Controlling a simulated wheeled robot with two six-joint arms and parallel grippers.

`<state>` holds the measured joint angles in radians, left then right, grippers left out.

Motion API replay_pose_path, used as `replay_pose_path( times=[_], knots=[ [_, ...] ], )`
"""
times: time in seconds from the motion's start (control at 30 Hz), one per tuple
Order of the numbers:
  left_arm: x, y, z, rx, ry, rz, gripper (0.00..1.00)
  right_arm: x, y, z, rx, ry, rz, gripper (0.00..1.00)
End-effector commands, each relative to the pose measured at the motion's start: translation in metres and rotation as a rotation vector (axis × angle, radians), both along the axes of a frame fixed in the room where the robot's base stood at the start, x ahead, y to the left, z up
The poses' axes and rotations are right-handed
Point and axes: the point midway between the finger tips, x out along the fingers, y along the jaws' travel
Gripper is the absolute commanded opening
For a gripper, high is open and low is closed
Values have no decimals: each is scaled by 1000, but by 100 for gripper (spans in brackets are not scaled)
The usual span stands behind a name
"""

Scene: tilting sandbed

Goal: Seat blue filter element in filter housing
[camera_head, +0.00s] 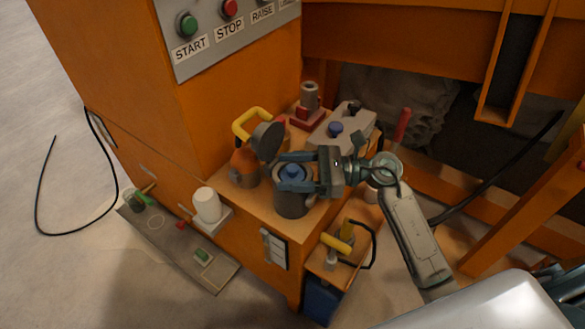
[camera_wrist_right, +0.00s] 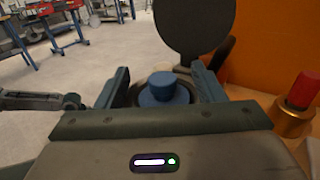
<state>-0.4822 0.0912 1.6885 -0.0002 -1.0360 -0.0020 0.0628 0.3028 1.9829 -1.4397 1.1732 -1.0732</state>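The blue filter element (camera_head: 292,173) shows as a stepped blue top at the mouth of the dark grey filter housing (camera_head: 291,204). How deep it sits is hidden. The housing stands upright on the orange cabinet's ledge, and its round grey lid (camera_head: 267,141) is tilted up, open; the lid (camera_wrist_right: 195,25) also shows in the right wrist view. My right gripper (camera_head: 298,172) is at the housing's mouth, its fingers on either side of the blue element (camera_wrist_right: 163,90). In the right wrist view a small gap shows beside each finger. My left gripper is not in view.
A yellow-handled tool (camera_head: 337,243) is below right.

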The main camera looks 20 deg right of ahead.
Motion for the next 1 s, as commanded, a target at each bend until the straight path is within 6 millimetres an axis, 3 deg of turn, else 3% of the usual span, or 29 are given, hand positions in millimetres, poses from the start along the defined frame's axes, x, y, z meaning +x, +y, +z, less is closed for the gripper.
replay_pose_path(
  times=[0.53, 1.0],
  knots=[
    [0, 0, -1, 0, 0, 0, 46, 1, -8, -2, -3, -1, -11, 71],
    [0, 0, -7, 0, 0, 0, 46, -23, -69, -2, -7, 0, -4, 71]
  ],
)
